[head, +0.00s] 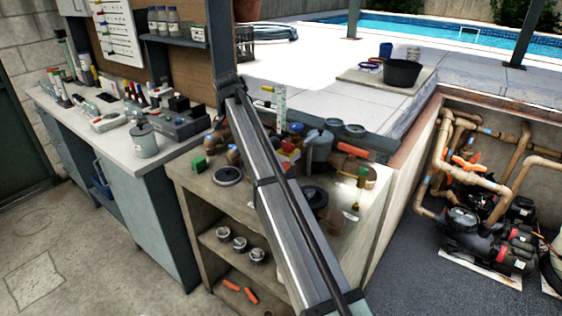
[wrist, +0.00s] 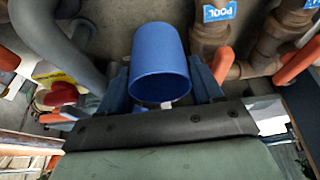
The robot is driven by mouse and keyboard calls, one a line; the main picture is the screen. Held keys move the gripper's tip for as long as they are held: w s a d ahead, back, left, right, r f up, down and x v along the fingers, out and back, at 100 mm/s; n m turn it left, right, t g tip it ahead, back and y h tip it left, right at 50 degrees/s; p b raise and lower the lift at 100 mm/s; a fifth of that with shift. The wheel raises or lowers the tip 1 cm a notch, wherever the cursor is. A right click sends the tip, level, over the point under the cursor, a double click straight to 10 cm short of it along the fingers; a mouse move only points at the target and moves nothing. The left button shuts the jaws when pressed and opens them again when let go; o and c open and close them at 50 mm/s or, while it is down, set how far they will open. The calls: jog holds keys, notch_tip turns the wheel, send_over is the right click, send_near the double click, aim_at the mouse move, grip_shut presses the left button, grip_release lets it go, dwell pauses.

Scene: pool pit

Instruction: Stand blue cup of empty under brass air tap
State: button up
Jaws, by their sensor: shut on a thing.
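In the wrist view a plain blue cup (wrist: 160,58) sits between the two blue-grey fingers of my gripper (wrist: 162,85), which is shut on it. The inside of the cup cannot be made out. In the head view my arm crosses the bench, and I cannot pick out the gripper or the held cup there. I cannot tell for certain which fitting is the brass air tap; a brass-coloured fitting (head: 366,172) stands at the right of the bench.
Brown pipes and a valve with a blue POOL label (wrist: 219,12) are close to the held cup, with orange handles, a grey hose (wrist: 62,45) and a red knob (wrist: 60,95). The bench (head: 190,180) is crowded. A black bowl (head: 402,73) stands on the slab.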

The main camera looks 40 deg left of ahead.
jog(key=s+d+r, duration=0.4)
jog(key=s+r, duration=0.2)
jog(key=s, duration=0.2)
jog(key=w+d+f+m+h, duration=0.15)
jog(key=w+d, duration=0.25)
jog(key=d, duration=0.9)
jog(key=w+d+m, duration=0.3)
jog(key=w+d, duration=0.1)
jog(key=d, duration=0.9)
jog(key=f, duration=1.3)
jog(key=shift+w+a, duration=0.15)
jog(key=shift+a, duration=0.05)
jog(key=shift+f, duration=0.1)
jog(key=w, duration=0.1)
jog(key=w+d, duration=0.1)
jog(key=w, duration=0.1)
jog(key=shift+w+d, duration=0.15)
jog(key=shift+w, duration=0.1)
jog(key=shift+w+d+f, duration=0.15)
jog(key=shift+w+f, duration=0.05)
jog(key=shift+f, duration=0.4)
jog(key=shift+f, duration=0.1)
